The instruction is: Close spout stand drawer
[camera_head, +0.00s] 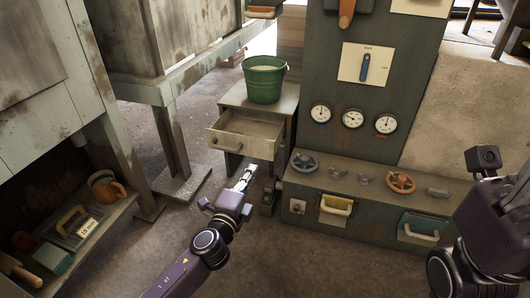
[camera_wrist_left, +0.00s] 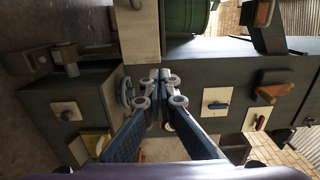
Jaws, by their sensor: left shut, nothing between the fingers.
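The spout stand (camera_head: 288,104) is a small table with a green bucket (camera_head: 264,80) on top. Its drawer (camera_head: 238,146) is pulled out, with a pale front, a small knob and an empty-looking inside. My left gripper (camera_head: 249,170) is shut and empty, just below and in front of the drawer's right side, apparently apart from it. In the left wrist view the shut fingers (camera_wrist_left: 161,78) point toward the dark cabinet, with a pale panel (camera_wrist_left: 136,28) that looks like the drawer front above them. My right arm is at the right edge; its fingers are out of view.
A grey workbench leg (camera_head: 172,140) is to the left. The floor before the drawer is clear.

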